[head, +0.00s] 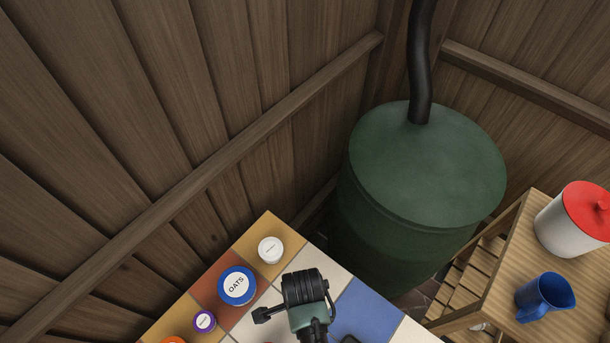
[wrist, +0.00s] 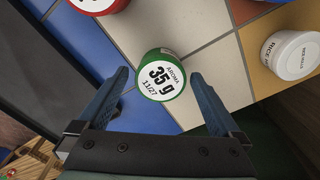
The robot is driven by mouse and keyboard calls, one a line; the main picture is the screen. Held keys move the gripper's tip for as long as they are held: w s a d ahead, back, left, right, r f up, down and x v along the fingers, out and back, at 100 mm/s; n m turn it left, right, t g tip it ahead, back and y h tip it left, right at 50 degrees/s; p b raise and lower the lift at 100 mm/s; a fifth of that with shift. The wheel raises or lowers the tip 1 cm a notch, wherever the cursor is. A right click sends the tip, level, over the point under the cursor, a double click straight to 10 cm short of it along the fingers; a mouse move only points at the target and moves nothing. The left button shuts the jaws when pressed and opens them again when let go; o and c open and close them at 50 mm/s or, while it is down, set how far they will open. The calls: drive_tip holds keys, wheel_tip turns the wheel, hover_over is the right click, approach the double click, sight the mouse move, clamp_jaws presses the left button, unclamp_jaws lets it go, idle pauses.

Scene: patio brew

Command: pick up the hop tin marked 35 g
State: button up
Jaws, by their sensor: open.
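The hop tin marked 35 g (wrist: 166,74) has a green rim and a white label, and stands on the tiled table top in the wrist view. My gripper (wrist: 165,92) is open, with one blue finger on each side of the tin's near half. Gaps show between the fingers and the tin, so it is not gripped. In the head view my gripper (head: 262,315) is seen from above over the tiled table, and I cannot make out the green tin there.
A red-rimmed tin (wrist: 98,5) stands close by at upper left. A white rice hulls tub (wrist: 291,54) stands at right. An oats tub (head: 237,286), a small purple-lidded tin (head: 204,321) and a white tub (head: 271,249) line the table's far side. A green barrel (head: 425,170) stands beyond.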

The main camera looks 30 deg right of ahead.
drive_tip(key=shift+f, duration=0.9)
drive_tip(key=c, duration=1.2)
drive_tip(key=shift+r, duration=0.1)
drive_tip(key=shift+c, duration=0.2)
